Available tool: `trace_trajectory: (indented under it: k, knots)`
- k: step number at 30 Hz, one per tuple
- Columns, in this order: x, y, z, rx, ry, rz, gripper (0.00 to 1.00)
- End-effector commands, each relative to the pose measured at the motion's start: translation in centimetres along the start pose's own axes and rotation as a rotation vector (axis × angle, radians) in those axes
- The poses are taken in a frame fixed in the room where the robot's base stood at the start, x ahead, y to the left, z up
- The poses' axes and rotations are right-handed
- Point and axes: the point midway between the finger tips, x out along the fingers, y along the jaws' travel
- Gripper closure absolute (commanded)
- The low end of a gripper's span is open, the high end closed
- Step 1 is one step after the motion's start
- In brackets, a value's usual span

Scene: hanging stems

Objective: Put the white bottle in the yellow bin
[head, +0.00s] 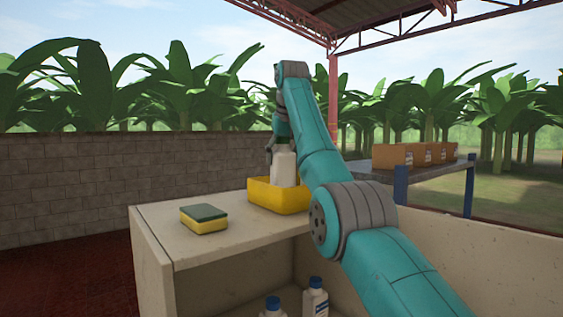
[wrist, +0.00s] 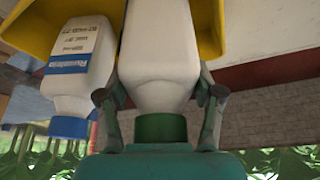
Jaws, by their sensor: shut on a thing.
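The white bottle (wrist: 158,70) has a green cap (wrist: 160,128) and is upside down in the wrist picture. My gripper (wrist: 160,100) is shut on it, one finger on each side near the shoulder. The bottle's lower part reaches into the yellow bin (wrist: 210,28); whether its base touches the floor is hidden. In the head view, the yellow bin (head: 263,196) sits on the counter with a white bottle (head: 284,166) upright in it, under my gripper (head: 271,148). A second white bottle with a blue cap and label (wrist: 78,65) shows beside the held one, apparently in the bin.
A yellow sponge with a green top (head: 204,218) lies on the counter (head: 165,230) left of the bin. Blue-capped bottles (head: 315,298) stand lower down, below the counter top. A table with several brown boxes (head: 392,156) stands at the right. A block wall is behind.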

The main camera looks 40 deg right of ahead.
Motion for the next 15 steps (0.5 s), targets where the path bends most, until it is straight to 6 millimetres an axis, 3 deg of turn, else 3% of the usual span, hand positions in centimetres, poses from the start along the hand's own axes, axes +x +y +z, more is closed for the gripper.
trace_trajectory:
  k: [3,13,14,15]
  knots:
    - [0.91,0.26,-0.06,0.001,0.003,0.000,0.98]
    - [1.18,0.23,0.00,0.001,0.003,0.000,0.98]
    - [1.27,0.23,0.03,0.001,0.001,0.000,0.29]
    - [1.26,0.23,0.03,0.001,0.000,0.000,0.19]
